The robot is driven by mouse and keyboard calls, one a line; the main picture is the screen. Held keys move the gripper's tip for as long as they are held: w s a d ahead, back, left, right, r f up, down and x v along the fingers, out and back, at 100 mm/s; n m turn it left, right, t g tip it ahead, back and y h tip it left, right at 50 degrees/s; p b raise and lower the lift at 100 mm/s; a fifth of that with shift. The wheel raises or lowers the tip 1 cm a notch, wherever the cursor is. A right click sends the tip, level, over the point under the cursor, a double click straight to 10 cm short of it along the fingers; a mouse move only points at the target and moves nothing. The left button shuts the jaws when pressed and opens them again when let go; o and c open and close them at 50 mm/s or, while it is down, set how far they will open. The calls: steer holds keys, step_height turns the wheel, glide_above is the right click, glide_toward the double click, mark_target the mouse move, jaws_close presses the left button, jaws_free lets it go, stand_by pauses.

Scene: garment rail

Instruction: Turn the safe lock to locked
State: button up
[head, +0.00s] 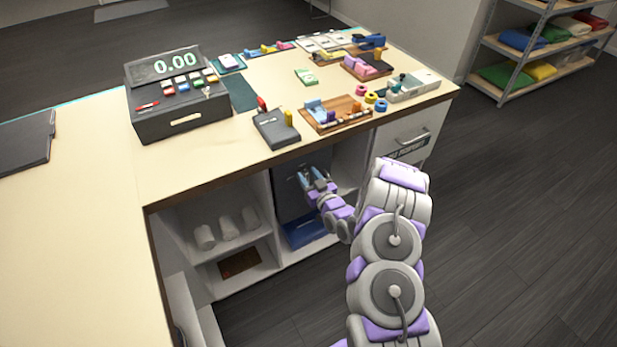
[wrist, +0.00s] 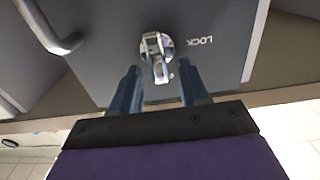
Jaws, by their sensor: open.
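The safe's dark grey door (wrist: 205,65) fills the upper middle of the wrist view, and the safe (head: 290,190) shows in the head view in the cubby under the counter. The metal lock knob (wrist: 156,50) is on the door, with the word LOCK printed beside it, seen upside down. My gripper (wrist: 160,85) is open, its two blue fingers on either side of the knob's lower part; I cannot tell if they touch it. In the head view my gripper (head: 314,178) reaches to the safe's front and hides the knob.
A metal handle (wrist: 55,30) stands out from the door at the upper left of the wrist view. The countertop (head: 190,165) overhangs the cubby. White rolls (head: 225,227) fill a shelf to the left, and a blue item (head: 303,230) lies below the safe.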

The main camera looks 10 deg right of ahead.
jaws_close()
steer(key=shift+n+p, duration=0.3)
steer(key=shift+p, duration=0.25)
steer(key=shift+a+r+n+p, duration=0.2)
steer(key=shift+n+p, duration=0.3)
steer(key=shift+p, duration=0.45)
steer(key=n+p, duration=0.2)
steer(key=p, duration=0.2)
steer(key=shift+s+a, duration=0.15)
steer(key=shift+a, duration=0.05)
steer(key=shift+s+a+f+n+p, duration=0.15)
steer(key=shift+f+n+p, duration=0.3)
steer(key=shift+n+p, duration=1.75)
steer(key=shift+s+a+f+n+p, duration=0.1)
steer(key=shift+a+f+n+p, duration=0.3)
steer(key=shift+n+p, duration=1.8)
steer(key=shift+s+a+f+n+p, duration=0.1)
steer(key=shift+f+n+p, duration=0.45)
steer(key=shift+n+p, duration=1.65)
steer(key=shift+n+b, duration=0.7)
